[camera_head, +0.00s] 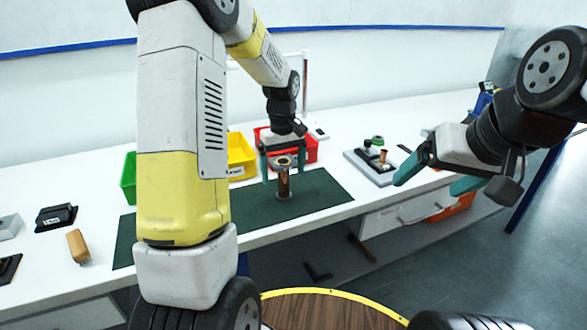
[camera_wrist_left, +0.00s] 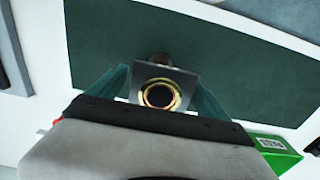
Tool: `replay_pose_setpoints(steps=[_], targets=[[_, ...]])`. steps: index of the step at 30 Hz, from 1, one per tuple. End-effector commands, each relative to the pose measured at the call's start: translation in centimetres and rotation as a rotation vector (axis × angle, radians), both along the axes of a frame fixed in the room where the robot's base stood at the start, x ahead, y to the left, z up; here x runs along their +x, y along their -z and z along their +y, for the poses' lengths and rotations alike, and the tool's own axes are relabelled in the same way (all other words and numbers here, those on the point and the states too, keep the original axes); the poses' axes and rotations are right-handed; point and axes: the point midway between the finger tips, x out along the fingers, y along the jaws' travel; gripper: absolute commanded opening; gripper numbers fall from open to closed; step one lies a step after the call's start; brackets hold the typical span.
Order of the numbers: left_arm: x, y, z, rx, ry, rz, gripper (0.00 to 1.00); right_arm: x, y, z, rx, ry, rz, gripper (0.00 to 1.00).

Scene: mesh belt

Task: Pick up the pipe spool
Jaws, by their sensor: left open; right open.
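The pipe spool (camera_head: 283,182) is a brownish metal tube with a flange at each end. It stands upright on the dark green mat (camera_head: 318,188) in the head view. My left gripper (camera_head: 281,177) is open above the mat, with its teal fingers on either side of the spool's upper part. In the left wrist view the spool's top flange (camera_wrist_left: 162,90) shows as a square plate with a brass-coloured ring, between the two open fingers (camera_wrist_left: 160,92). Whether the fingers touch it I cannot tell. My right gripper (camera_head: 432,188) is open and empty, off the table's front edge at right.
Green (camera_head: 129,178), yellow (camera_head: 241,156) and red (camera_head: 301,150) bins stand behind the mat. A white tray with small parts (camera_head: 372,167) lies to its right. A wooden-handled tool (camera_head: 77,246) and a black block (camera_head: 56,217) lie at left. The mat's right part is clear.

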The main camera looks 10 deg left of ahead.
Motion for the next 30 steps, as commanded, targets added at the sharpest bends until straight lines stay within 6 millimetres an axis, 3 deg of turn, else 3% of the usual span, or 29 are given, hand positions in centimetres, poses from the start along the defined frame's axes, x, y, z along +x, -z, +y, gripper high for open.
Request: replay_pose_setpoints(steps=[8,11,22,30], targets=[[0.0,0.5,-0.01,0.0,0.001,-0.001,0.89,-0.01,-0.01,0.0,0.0,0.0,0.0,0.85],[0.0,0.49,-0.01,0.0,0.0,-0.001,0.73,-0.01,-0.01,0.0,0.0,0.0,0.0,0.85],[0.01,0.46,-0.02,0.0,0.0,-0.001,0.01,-0.01,-0.01,0.0,0.0,0.0,0.0,0.85],[0.05,0.36,-0.02,0.0,0.001,-0.004,0.0,-0.01,-0.01,0.0,0.0,0.0,0.0,0.85]])
